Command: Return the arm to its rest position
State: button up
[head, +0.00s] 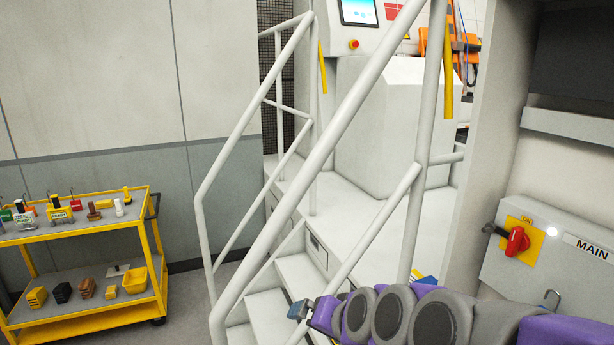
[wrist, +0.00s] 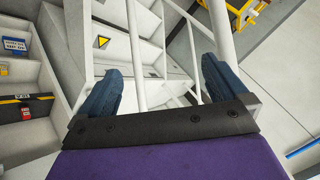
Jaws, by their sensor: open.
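My arm reaches in from the lower right of the head view, purple with dark grey joints, running nearly level to the left. My gripper (head: 300,309) is at its left end, in front of the white stairs (head: 297,270). In the wrist view my gripper (wrist: 161,68) shows two dark blue fingers spread wide apart, with nothing between them but the view of railing and steps behind. The rest of the arm's lower links lies outside the head view.
White handrails (head: 340,110) rise close to my gripper. A yellow cart (head: 82,280) with tools stands at left. Floor between cart and stairs is clear.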

jog(key=s+d+f+n+g+h, duration=0.1)
jog(key=s+d+f+g, duration=0.1)
jog(key=s, duration=0.4)
jog(key=s+d+f+n+g+h, duration=0.1)
jog(key=s+d+f+g, duration=0.1)
jog(key=s, duration=0.4)
jog(key=shift+s+f, duration=0.25)
jog(key=shift+f, duration=0.5)
jog(key=s+d+f+g+h, duration=0.1)
jog(key=s+d+g, duration=0.1)
jog(key=s, duration=0.3)
jog(key=s+d+f+g+h, duration=0.1)
jog(key=s+d, duration=0.2)
jog(key=s, duration=0.2)
jog(key=s+d+f+n+g, duration=0.1)
jog(key=s+d+g, duration=0.1)
jog(key=s, duration=0.4)
jog(key=shift+s+d+g+h, duration=0.1)
jog(key=shift+d+g+h, duration=0.2)
jog(key=shift+h, duration=0.1)
jog(key=shift+c, duration=0.3)
